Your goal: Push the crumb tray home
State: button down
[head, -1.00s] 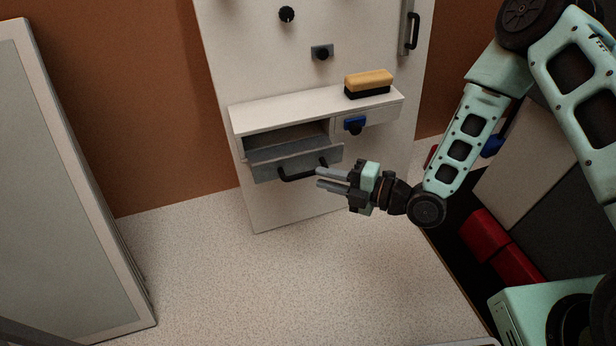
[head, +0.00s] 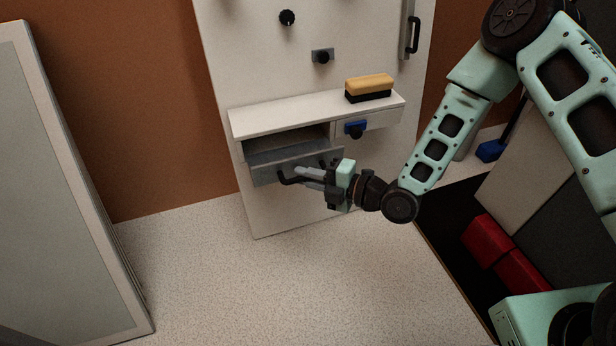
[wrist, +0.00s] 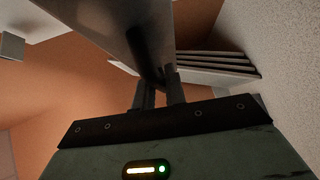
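The crumb tray (head: 262,173) is a grey drawer with a dark bar handle (head: 287,179). It sticks out of the left slot under the white shelf, and its open top shows. My gripper (head: 297,176) is at the tray's front, its two fingers overlapping the handle in the head view. A narrow gap shows between the fingers in the wrist view (wrist: 160,86). The tray's grey face (wrist: 120,30) fills the top of that view. Part of the handle is hidden by the fingers, and I cannot tell whether they touch it.
A yellow-topped brush (head: 369,86) lies on the white shelf (head: 300,112). A blue catch with a dark knob (head: 356,129) sits right of the tray. A large framed panel (head: 60,180) stands at the left. The speckled surface (head: 240,280) in front is clear.

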aim_at(296, 153)
jog(key=w, duration=0.2)
jog(key=w+a+b, duration=0.1)
jog(key=w, duration=0.2)
jog(key=w+a, duration=0.1)
jog(key=w, duration=0.2)
jog(key=shift+w+a+f+b, duration=0.1)
jog(key=shift+a+b, duration=0.05)
jog(key=shift+b, duration=0.15)
jog(key=shift+w, duration=0.35)
jog(key=c, duration=1.7)
grip_release()
jog(key=shift+a, duration=0.1)
jog(key=shift+r, duration=0.2)
jog(key=p+v, duration=0.1)
jog(key=v, duration=0.4)
jog(key=p+v, duration=0.2)
jog(key=v, duration=0.4)
jog(key=p+v, duration=0.2)
jog(key=v, duration=0.4)
jog(key=shift+s+f, duration=0.2)
jog(key=shift+s, duration=0.1)
jog(key=shift+w, duration=0.1)
